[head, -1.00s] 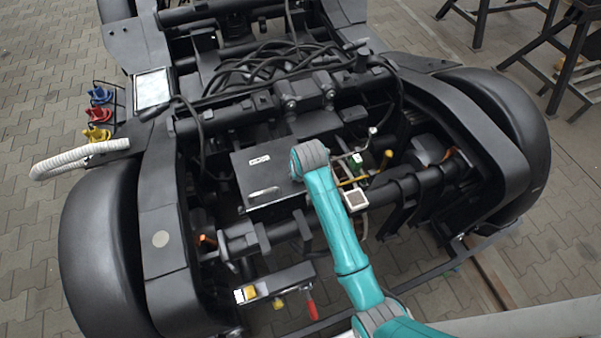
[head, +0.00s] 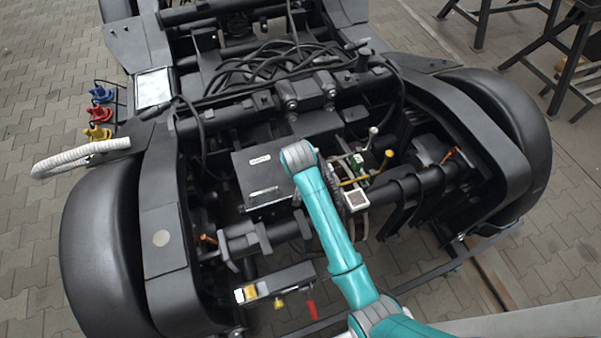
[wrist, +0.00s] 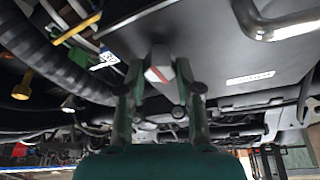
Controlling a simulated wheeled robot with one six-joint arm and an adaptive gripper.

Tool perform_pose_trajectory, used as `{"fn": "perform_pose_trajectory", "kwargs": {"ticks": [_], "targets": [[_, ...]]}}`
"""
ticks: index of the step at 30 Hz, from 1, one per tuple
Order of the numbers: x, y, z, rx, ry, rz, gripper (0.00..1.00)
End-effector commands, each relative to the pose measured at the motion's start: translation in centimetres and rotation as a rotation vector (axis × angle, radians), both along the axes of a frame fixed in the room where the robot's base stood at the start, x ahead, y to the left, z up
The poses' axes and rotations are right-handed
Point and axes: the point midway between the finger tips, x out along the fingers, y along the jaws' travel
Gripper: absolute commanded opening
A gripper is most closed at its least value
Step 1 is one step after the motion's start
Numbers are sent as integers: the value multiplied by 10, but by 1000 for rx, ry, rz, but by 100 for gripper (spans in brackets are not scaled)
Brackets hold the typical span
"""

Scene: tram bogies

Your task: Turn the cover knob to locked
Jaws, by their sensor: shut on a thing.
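The cover is a dark box face (head: 250,165) with a pale label and a metal handle, in the middle of the bogie in the head view. In the wrist view its dark plate (wrist: 215,60) fills the top right. The cover knob (wrist: 158,74) is a light grey piece with a slanted red stripe, under the plate. My gripper (wrist: 160,84) has one green finger on each side of the knob and is shut on it. In the head view my arm hides the knob and the gripper's fingers. I cannot tell the knob's locked mark.
A metal handle (wrist: 285,25) stands out from the plate at the top right of the wrist view. A thick ribbed hose (wrist: 50,65) runs along the left. Yellow and green levers (head: 355,180) stand right of my arm in the head view. Frame beams surround the box.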

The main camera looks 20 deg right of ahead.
Motion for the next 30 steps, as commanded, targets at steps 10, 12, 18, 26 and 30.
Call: {"fn": "perform_pose_trajectory", "kwargs": {"ticks": [10,12,18,26,30], "targets": [[0,0,0,0,1,0,60],[0,0,0,0,1,0,60],[-2,1,6,0,-1,1,60],[-17,8,46,1,-3,1,60],[-27,12,72,1,-2,2,60]]}}
